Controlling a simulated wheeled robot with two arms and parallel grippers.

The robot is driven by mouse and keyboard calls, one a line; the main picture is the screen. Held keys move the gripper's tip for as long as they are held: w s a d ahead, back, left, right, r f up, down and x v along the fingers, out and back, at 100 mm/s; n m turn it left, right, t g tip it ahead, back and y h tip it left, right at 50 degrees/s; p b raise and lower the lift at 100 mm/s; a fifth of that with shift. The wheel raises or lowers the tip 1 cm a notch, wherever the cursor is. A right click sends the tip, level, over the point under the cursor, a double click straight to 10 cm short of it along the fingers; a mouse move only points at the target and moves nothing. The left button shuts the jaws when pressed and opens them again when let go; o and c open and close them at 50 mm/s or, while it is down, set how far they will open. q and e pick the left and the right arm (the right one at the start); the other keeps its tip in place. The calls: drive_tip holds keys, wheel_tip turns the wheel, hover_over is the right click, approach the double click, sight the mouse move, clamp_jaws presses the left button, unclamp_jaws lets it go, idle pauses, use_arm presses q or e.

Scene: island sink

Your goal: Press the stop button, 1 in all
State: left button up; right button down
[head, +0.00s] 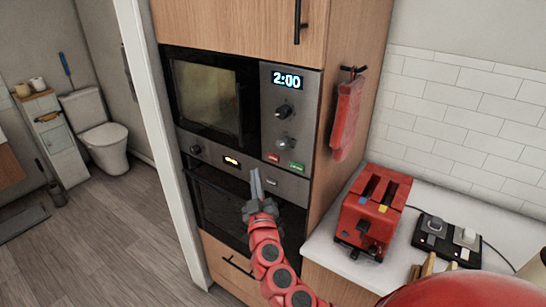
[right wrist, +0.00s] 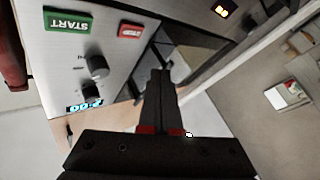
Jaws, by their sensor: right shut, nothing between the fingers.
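The microwave (head: 213,98) is built into a wooden cabinet, its display (head: 287,80) reading 2:00. The red stop button (head: 273,157) is low on its control panel, left of the green start button (head: 296,166). In the right wrist view the panel appears upside down, with the stop button (right wrist: 131,31) beside the START button (right wrist: 68,20). My right gripper (head: 256,172) is shut and empty, in front of the panel, below and left of the stop button in the head view. In the wrist view its fingertips (right wrist: 160,73) appear apart from the button. My left gripper is not in view.
Two knobs (head: 284,111) sit above the buttons. An oven (head: 235,205) is below the microwave. A red mitt (head: 347,115) hangs on the cabinet side. A red toaster (head: 372,212) stands on the white counter (head: 335,258) to the right. Open floor lies left.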

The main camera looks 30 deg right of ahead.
sight(268, 156)
drive_tip(key=shift+w+d, duration=0.35)
drive_tip(key=shift+d, duration=0.5)
drive_tip(key=shift+w+d, duration=0.3)
drive_tip(key=shift+d, duration=0.5)
drive_tip(key=shift+w+d, duration=0.35)
drive_tip(key=shift+d, duration=0.5)
drive_tip(key=shift+w+d+b, duration=0.1)
drive_tip(key=shift+d+b, duration=0.05)
drive_tip(key=shift+b, duration=0.3)
drive_tip(key=shift+w+d, duration=0.1)
drive_tip(key=shift+d, duration=0.1)
drive_tip(key=shift+w+d, duration=0.1)
drive_tip(key=shift+d, duration=0.2)
idle(0.5)
drive_tip(key=shift+b, duration=0.3)
drive_tip(key=shift+s+a, duration=0.3)
drive_tip(key=shift+a, duration=0.35)
drive_tip(key=shift+a, duration=0.1)
drive_tip(key=shift+s+a+b, duration=0.25)
drive_tip(key=shift+s+a, duration=0.05)
drive_tip(key=shift+a, duration=0.45)
drive_tip(key=shift+s+a+b, duration=0.25)
drive_tip(key=shift+s+a, duration=0.1)
drive_tip(key=shift+a, duration=0.35)
drive_tip(key=shift+s+a+b, duration=0.25)
drive_tip(key=shift+s+a, duration=0.05)
drive_tip(key=shift+a, duration=0.45)
